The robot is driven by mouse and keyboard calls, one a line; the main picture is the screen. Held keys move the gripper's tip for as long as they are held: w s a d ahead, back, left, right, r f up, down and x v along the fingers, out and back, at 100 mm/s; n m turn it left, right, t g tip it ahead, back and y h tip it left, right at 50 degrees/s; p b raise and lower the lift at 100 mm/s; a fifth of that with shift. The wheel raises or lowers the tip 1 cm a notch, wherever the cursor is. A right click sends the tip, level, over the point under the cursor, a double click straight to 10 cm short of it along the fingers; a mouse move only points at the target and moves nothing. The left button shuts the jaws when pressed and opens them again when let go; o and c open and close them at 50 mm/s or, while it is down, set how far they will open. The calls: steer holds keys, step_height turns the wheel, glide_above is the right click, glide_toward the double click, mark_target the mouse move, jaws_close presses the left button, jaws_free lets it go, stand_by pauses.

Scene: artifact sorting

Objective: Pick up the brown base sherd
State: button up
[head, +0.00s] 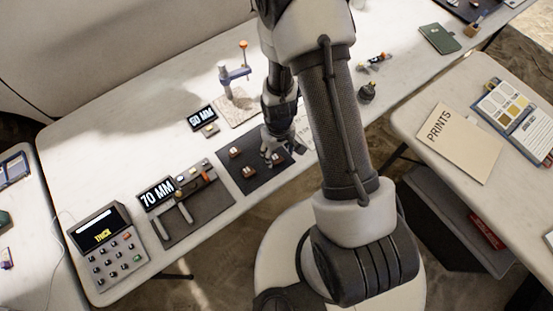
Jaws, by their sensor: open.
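A dark mat (262,183) lies on the white table, with small reddish-brown sherds on it. One sherd (235,152) lies near the mat's left back side, and another sherd (249,172) lies near its middle. A third brown piece (278,159) shows right at my gripper's fingers. The pieces are too small to tell which is the base sherd. My gripper (271,158) points down over the right part of the mat, open, with its fingers close to the third piece. I cannot tell whether they touch it.
Left of the mat is a dark tool tray (190,222) with a "70 MM" display (157,194). A keypad device (105,245) stands at the table's left end. A "60 MM" display (202,118) and a purple-blue stand (234,75) are behind. A small dark object (367,92) is right of my arm.

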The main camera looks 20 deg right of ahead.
mark_target(278, 160)
step_height(278, 160, down, 5)
steer(key=shift+w+f+b, duration=0.1)
steer(key=shift+w+b, duration=0.05)
steer(key=shift+b, duration=0.8)
steer(key=c, duration=1)
steer(key=shift+r, duration=0.25)
steer(key=shift+c, duration=0.2)
